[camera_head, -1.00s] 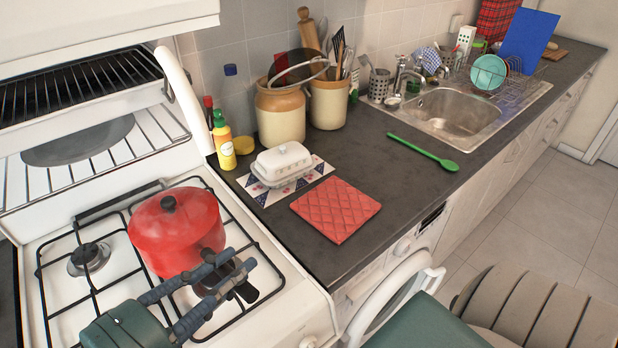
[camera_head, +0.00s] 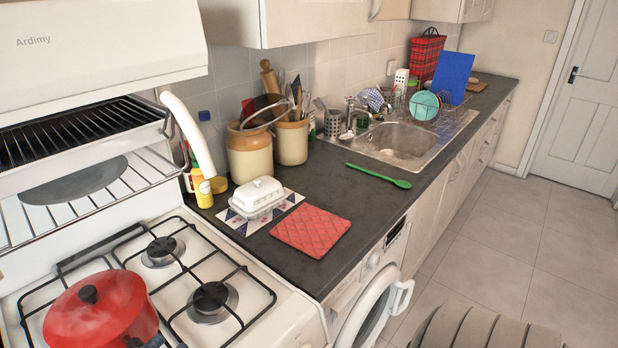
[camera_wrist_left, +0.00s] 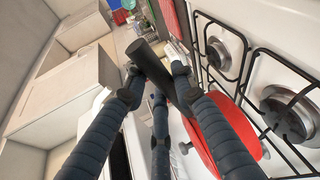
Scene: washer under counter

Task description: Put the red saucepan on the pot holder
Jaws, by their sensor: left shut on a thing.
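The red saucepan (camera_head: 98,312) is at the lower left of the head view, over the white hob, its lid on. The bottom of the picture cuts it off, so I cannot tell whether it touches the grate. My left gripper (camera_wrist_left: 155,82) is shut on its black handle (camera_wrist_left: 150,60) in the left wrist view; the red pan body (camera_wrist_left: 232,125) shows behind the fingers. The red quilted pot holder (camera_head: 311,231) lies flat and empty on the dark counter, right of the hob. My right gripper is not in view.
A white butter dish (camera_head: 257,194) on a patterned mat stands just behind the pot holder. A yellow bottle (camera_head: 201,184) and a green spoon (camera_head: 380,175) are on the counter. The washer door (camera_head: 372,312) hangs open below. Two bare burners show right of the pan.

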